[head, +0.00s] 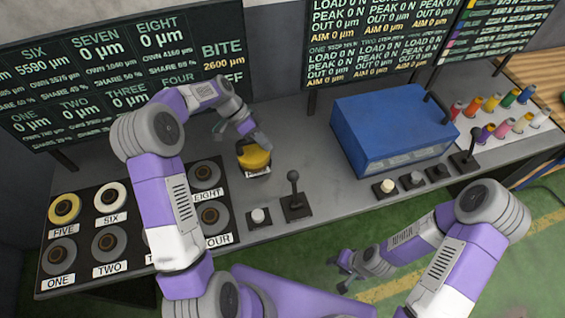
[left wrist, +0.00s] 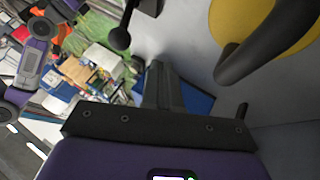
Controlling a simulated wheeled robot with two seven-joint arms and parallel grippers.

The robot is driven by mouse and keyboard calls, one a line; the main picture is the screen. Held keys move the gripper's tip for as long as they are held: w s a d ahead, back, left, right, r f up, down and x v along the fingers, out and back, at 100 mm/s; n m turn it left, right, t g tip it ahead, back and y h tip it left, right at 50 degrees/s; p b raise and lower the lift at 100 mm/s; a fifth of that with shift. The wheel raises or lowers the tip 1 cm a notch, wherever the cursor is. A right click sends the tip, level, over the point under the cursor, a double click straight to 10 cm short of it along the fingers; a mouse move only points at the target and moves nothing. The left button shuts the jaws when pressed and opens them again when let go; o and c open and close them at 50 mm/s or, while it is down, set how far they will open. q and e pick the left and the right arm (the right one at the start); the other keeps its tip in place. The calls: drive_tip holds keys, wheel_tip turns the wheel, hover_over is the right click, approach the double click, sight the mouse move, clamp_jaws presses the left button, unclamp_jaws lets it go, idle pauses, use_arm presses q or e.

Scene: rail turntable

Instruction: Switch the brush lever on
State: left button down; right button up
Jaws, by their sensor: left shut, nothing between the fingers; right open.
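A black ball-topped lever (head: 294,192) stands on a dark base near the table's front edge, roughly upright. A second black lever (head: 468,150) stands further right, beyond the blue box. I cannot read which one is the brush lever. My left gripper (head: 262,141) is shut and empty, above a yellow round piece (head: 255,157) left of the nearer lever. In the left wrist view, the shut fingers (left wrist: 162,85) point between a dark ball-ended lever (left wrist: 121,38) and the yellow piece (left wrist: 290,25) with its dark curved handle. My right gripper (head: 342,270) is open and empty, low in front of the table.
A white button (head: 258,216) sits left of the nearer lever. A blue box (head: 392,128) stands right of it. Numbered round stations (head: 110,240) fill the left end. Several colored spools (head: 492,103) stand at the right. Display boards stand behind.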

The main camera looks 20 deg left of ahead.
use_arm(q)
drive_tip(key=s+d+f, duration=0.3)
drive_tip(key=d+f, duration=0.1)
drive_tip(key=d, duration=0.2)
drive_tip(key=shift+d+p, duration=0.4)
